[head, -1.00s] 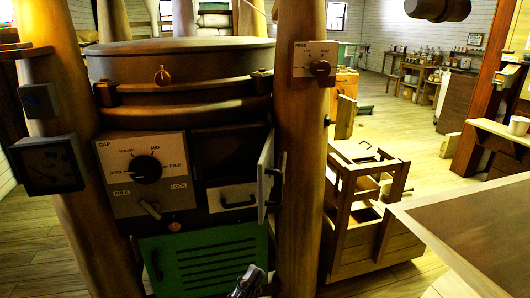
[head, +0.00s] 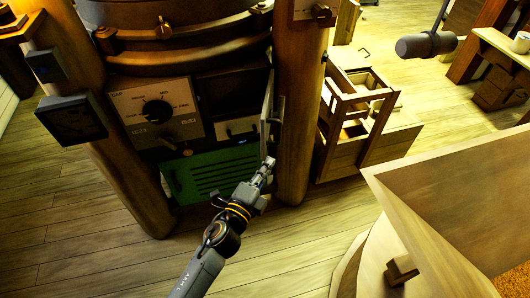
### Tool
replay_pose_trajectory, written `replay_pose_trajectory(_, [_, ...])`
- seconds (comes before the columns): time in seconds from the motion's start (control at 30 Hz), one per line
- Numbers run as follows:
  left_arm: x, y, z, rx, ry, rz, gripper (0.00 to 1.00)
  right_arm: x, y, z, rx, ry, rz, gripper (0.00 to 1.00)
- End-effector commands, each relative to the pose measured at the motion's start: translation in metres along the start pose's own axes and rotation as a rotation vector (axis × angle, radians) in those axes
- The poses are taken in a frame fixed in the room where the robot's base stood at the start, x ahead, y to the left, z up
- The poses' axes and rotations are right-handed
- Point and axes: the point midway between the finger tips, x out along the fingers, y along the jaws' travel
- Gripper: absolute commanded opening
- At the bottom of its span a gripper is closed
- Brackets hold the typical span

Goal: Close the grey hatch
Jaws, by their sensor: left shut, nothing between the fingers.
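The grey hatch (head: 266,108) is a pale, narrow door on the front of the mill housing. It stands open, swung out towards me at the right side of a dark recess, and I see it almost edge-on. A light inner panel with a dark handle (head: 239,132) shows in the recess to its left. My left gripper (head: 269,163) is shut and empty. It shows just below the hatch's lower edge, pointing up; I cannot tell whether it touches. My right gripper is not in view.
A grey control panel (head: 155,112) with a black knob is left of the recess. A green louvred panel (head: 210,173) is below. Wooden posts (head: 300,110) flank the housing. A wooden crate frame (head: 355,115) and a large wooden counter (head: 450,185) stand right. Floor in front is clear.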

Motion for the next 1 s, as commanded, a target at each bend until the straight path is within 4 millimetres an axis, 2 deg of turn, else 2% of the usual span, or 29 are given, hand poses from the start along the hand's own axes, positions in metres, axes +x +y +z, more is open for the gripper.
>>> replay_pose_trajectory(0.4, [0.088, -0.002, -0.001, -0.004, 0.002, -0.004, 0.00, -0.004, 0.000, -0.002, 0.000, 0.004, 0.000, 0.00])
replay_pose_trajectory(0.5, [0.077, -0.003, 0.018, -0.001, 0.000, 0.000, 0.00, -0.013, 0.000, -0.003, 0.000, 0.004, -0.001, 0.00])
replay_pose_trajectory(0.6, [0.073, -0.003, 0.028, -0.002, 0.000, -0.001, 0.00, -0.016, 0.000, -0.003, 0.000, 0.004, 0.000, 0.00])
replay_pose_trajectory(0.77, [0.070, -0.002, 0.037, -0.003, 0.000, -0.002, 0.00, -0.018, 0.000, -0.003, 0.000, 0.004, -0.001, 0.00])
replay_pose_trajectory(1.0, [0.070, -0.001, 0.037, -0.003, 0.001, -0.002, 0.00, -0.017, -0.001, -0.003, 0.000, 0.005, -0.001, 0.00])
